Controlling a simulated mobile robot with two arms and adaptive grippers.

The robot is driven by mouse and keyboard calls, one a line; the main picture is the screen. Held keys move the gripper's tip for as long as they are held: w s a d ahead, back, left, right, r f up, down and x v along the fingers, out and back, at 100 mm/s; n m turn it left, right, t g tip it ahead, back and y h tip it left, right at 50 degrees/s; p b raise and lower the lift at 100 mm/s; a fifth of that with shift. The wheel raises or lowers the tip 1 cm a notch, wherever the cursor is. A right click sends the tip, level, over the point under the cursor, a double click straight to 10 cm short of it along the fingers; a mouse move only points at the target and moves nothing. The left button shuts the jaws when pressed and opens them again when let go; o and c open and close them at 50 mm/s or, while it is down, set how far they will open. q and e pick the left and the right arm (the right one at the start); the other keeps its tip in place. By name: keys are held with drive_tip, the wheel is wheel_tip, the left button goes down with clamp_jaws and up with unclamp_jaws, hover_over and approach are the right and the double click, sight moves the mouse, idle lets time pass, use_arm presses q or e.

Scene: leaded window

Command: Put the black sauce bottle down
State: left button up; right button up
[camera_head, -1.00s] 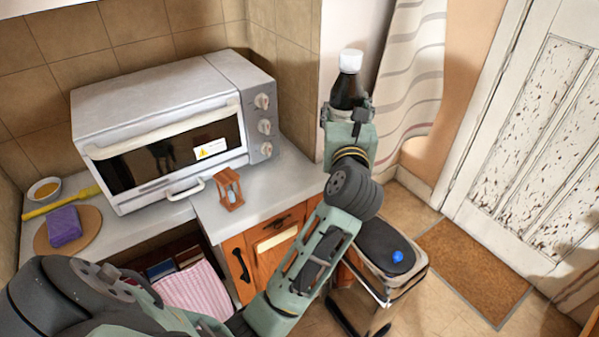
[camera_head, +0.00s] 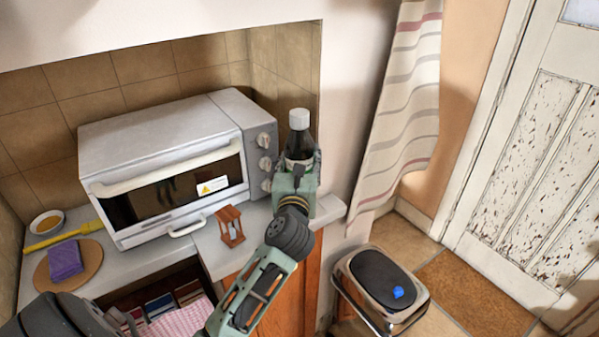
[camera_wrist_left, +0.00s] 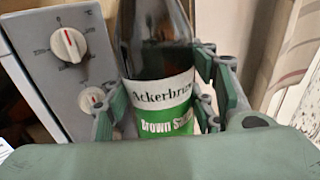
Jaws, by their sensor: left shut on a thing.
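The black sauce bottle (camera_head: 299,136) has a white cap and stands upright in my left gripper (camera_head: 297,165), just right of the oven in the head view. My left gripper is shut around its lower part. In the left wrist view the bottle (camera_wrist_left: 158,60) shows a white and green label between the fingers (camera_wrist_left: 165,105). The bottle is above or at the right end of the grey counter (camera_head: 327,208); its base is hidden, so I cannot tell if it touches. My right gripper is not in view.
A striped curtain (camera_head: 405,100) hangs at right.

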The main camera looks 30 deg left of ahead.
use_arm(q)
drive_tip(key=shift+f, duration=1.65)
drive_tip(key=shift+f, duration=0.1)
drive_tip(key=o, duration=1.2)
drive_tip(key=shift+f, duration=0.2)
drive_tip(key=o, duration=0.5)
drive_tip(key=shift+d, duration=0.1)
drive_tip(key=shift+r, duration=0.1)
drive_tip(key=shift+r, duration=0.2)
drive_tip(key=b+v, duration=0.2)
drive_tip(key=v, duration=1)
